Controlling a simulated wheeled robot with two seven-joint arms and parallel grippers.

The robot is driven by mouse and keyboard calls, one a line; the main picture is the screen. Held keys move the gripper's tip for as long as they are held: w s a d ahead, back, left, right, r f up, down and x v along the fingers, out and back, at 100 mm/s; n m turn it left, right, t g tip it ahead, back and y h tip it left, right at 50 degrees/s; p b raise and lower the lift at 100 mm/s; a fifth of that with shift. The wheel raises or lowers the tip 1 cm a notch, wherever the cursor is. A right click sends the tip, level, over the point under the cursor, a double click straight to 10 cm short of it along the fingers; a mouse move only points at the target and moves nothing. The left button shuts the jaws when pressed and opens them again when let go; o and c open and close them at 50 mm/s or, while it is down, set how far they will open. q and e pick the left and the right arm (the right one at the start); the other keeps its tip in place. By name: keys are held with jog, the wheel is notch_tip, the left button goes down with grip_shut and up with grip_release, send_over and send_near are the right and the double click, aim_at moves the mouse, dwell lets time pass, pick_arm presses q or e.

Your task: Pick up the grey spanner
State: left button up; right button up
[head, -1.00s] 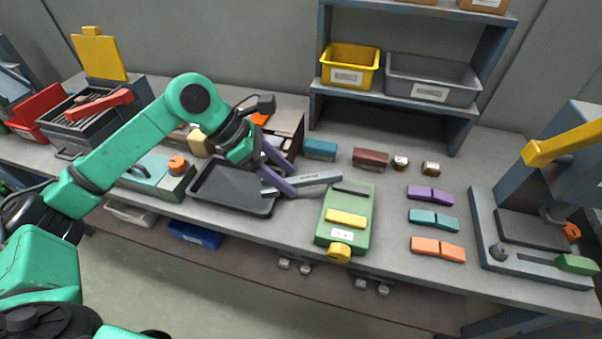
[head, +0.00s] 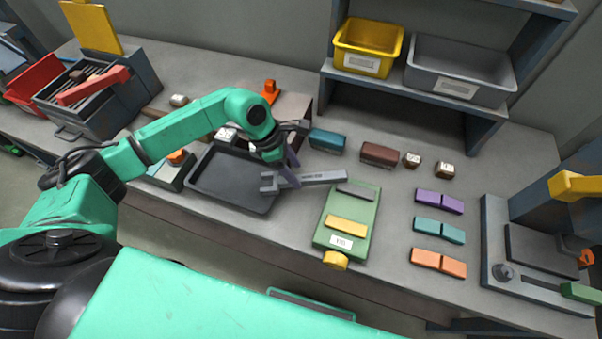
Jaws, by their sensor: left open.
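The grey spanner (head: 318,179) lies nearly level across the picture. Its open jaw end is at the right edge of the dark tray (head: 215,197), and its handle end is by the top of the green box (head: 336,217). My left gripper (head: 288,174) is open, with its purple fingers pointing down at the spanner near its jaw end. One finger overlaps the spanner in the picture; I cannot tell whether they touch or whether the fingers straddle it. The wrist hides part of the gripper. My right gripper is not in view.
Teal (head: 327,139) and brown (head: 381,154) blocks stand behind the spanner. Purple, teal and orange pieces lie right of the green box, before a grey fixture (head: 527,256). A shelf with a yellow bin (head: 367,48) and grey bin (head: 458,71) rises behind.

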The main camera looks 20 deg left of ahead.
aim_at(304, 180)
pick_arm(q)
jog(key=shift+d+f, duration=0.45)
jog(key=shift+f, duration=0.15)
jog(key=shift+s+d+f, duration=0.1)
jog(key=shift+f, duration=0.35)
jog(key=c, duration=0.4)
grip_shut()
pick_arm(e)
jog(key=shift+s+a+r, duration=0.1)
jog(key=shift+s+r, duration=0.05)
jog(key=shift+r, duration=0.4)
